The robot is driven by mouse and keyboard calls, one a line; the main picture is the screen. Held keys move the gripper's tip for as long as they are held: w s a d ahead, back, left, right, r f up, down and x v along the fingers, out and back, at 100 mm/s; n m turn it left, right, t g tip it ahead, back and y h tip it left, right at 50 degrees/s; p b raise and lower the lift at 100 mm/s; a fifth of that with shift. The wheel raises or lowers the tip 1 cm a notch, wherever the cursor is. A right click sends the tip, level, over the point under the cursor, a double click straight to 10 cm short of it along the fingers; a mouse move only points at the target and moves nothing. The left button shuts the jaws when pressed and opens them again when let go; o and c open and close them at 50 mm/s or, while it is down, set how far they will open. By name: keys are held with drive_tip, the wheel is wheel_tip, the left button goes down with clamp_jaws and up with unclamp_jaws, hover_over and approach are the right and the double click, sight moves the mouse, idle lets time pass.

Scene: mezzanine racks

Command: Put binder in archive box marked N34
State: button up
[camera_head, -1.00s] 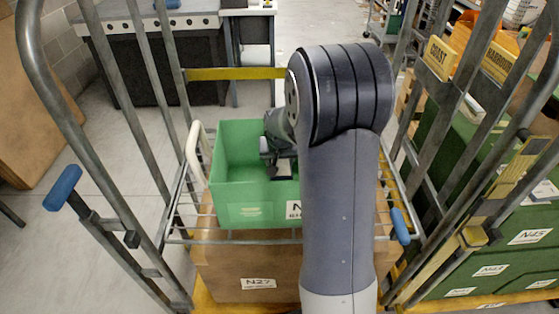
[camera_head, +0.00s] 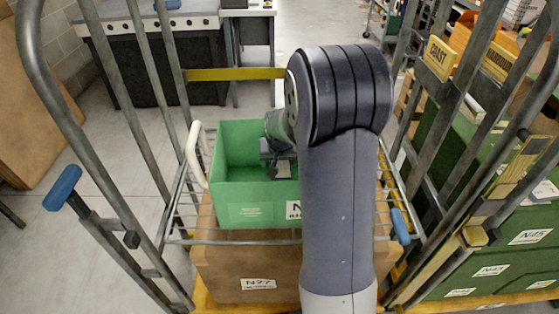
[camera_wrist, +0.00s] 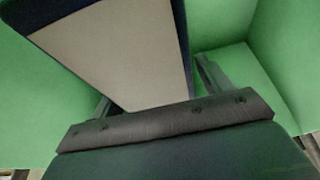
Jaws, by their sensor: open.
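A green archive box (camera_head: 232,190) stands open on top of a brown box in the roll cage. Its label starts with N; my arm hides the rest, so I cannot read the number. My gripper (camera_head: 283,172) is lowered inside this green box. In the wrist view, the binder (camera_wrist: 120,55), with a pale page edge and dark navy covers, stands tilted between the fingers of my gripper (camera_wrist: 155,92). The fingers are open, with a gap at the right finger. Green walls surround the binder. Its lower end is not visible.
A brown box marked N27 (camera_head: 230,272) supports the green box. Cage rails (camera_head: 110,170) rise on the left, with a yellow bar (camera_head: 236,74) across the back. Green boxes, one marked N45 (camera_head: 530,237), stand at the right behind cage posts. Bare floor shows at left.

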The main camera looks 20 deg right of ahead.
drive_tip(key=v, duration=1.2)
drive_tip(key=shift+r, duration=0.1)
